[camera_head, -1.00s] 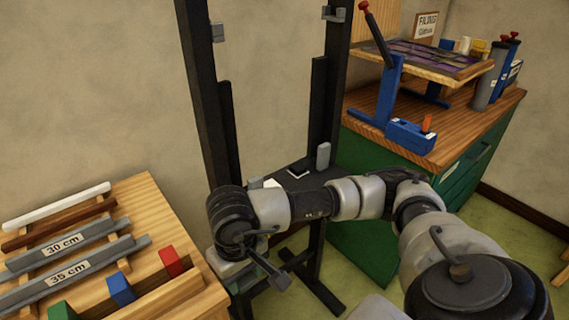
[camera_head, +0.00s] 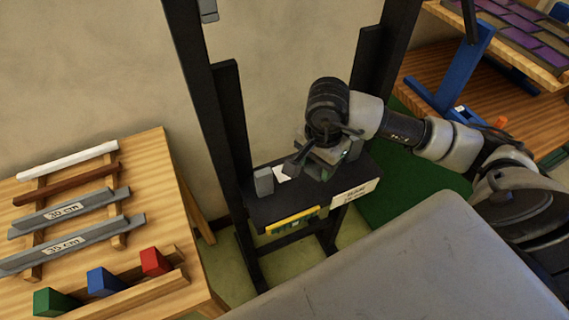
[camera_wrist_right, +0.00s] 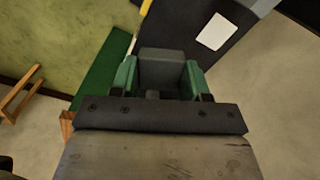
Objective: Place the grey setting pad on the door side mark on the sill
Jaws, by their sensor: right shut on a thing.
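My right gripper (camera_head: 322,172) is over the right half of the dark sill (camera_head: 268,212), between the two black uprights. In the right wrist view its green fingers (camera_wrist_right: 162,82) are shut on the grey setting pad (camera_wrist_right: 162,66). The pad's underside is hidden, so I cannot tell whether it touches the sill. A white patch (camera_head: 282,173) lies on the sill left of the gripper; it also shows in the right wrist view (camera_wrist_right: 214,32), apart from the pad. The sill under the gripper, and any mark there, is hidden. My left gripper is not in view.
A grey block (camera_head: 264,181) stands at the sill's left end. The black uprights (camera_head: 237,125) flank the sill closely. A yellow strip (camera_head: 292,220) and a white label (camera_head: 355,192) are on its front. A wooden table (camera_head: 150,160) with bars and coloured blocks stands left.

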